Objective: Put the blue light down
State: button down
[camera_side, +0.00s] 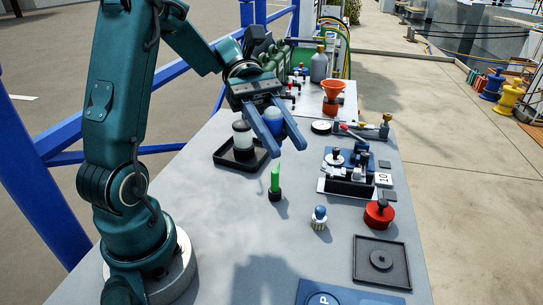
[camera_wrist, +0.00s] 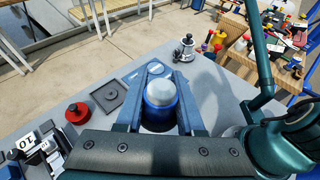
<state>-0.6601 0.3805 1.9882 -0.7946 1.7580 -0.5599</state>
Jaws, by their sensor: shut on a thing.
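My gripper (camera_side: 286,143) is shut on the blue light (camera_side: 272,121), a short blue cylinder, and holds it raised above the grey table. In the wrist view the blue light (camera_wrist: 160,96) sits between the two blue fingers of my gripper (camera_wrist: 160,68), its pale domed top facing the camera. Its underside is hidden. A white light with a black base (camera_side: 243,141) stands in a black tray (camera_side: 222,161), left of the gripper. A green light (camera_side: 275,179) on a black base stands on the table below the gripper.
A small blue-topped white piece (camera_side: 319,217), a red round canister (camera_side: 379,214) and a black square tray (camera_side: 400,275) stand at right front. A black block fixture (camera_side: 350,183) is behind them. An orange funnel (camera_side: 333,90) and bottle (camera_side: 319,65) stand farther back. The front-left table is clear.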

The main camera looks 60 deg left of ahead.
jog(key=w+a+r+n+t, duration=0.2)
jog(key=w+n+t, duration=0.1)
send_over(324, 273)
notch_tip(324, 273, down, 18)
jog(key=shift+r, duration=0.1)
jog(key=shift+f, duration=2.05)
jog(key=c, duration=0.5)
grip_release()
jog(key=shift+f, duration=0.1)
